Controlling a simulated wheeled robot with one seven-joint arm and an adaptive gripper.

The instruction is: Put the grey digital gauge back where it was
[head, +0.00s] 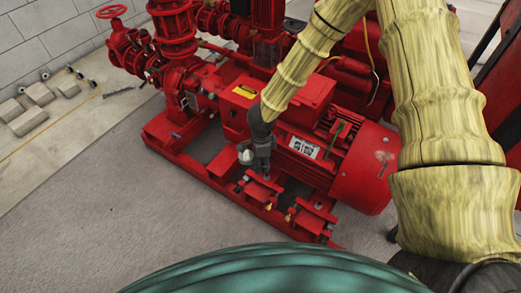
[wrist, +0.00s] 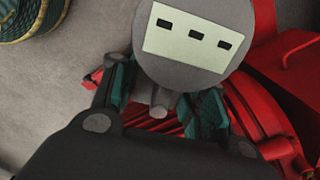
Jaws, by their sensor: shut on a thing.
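The grey digital gauge (wrist: 196,62) fills the upper middle of the wrist view. It has a round grey body, a pale face with several dark marks and a short stem pointing down in that picture. My gripper (wrist: 166,98) is shut on it, with teal finger pads on either side of the stem. In the head view the gauge (head: 245,156) is a small pale shape at my gripper (head: 259,162), above the near side of the red pump skid. I cannot tell whether the gauge touches anything below. Its original mount cannot be picked out.
The red motor (head: 363,170) is right of my gripper, and red pipework with a valve wheel (head: 112,11) stands at the back left. The skid frame (head: 225,184) has small brass-coloured fittings (head: 290,215) on its near side. Grey floor (head: 95,215) is clear at left.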

